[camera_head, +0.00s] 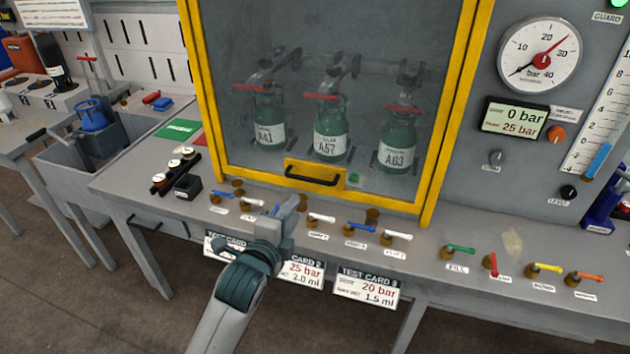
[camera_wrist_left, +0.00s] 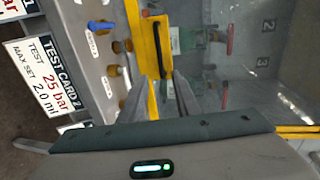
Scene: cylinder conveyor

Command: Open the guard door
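The guard door is a clear panel in a yellow frame (camera_head: 455,100), and it looks shut. Its black bar handle (camera_head: 312,180) sits on a yellow plate at the bottom middle; the plate also shows in the left wrist view (camera_wrist_left: 148,48). Behind the door stand green cylinders A41 (camera_head: 268,125), A57 (camera_head: 330,130) and A63 (camera_head: 397,148). My left gripper (camera_head: 287,207) is just below and left of the handle, apart from it. In the left wrist view its fingers (camera_wrist_left: 160,95) are spread and nothing shows between them. My right gripper is not in view.
Small valves with blue and white levers (camera_head: 360,227) line the bench under the door, close around my left gripper. Test cards (camera_head: 367,288) hang on the front edge. A pressure gauge (camera_head: 540,55) and readout (camera_head: 513,118) are at the right. A grey bin (camera_head: 75,155) stands left.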

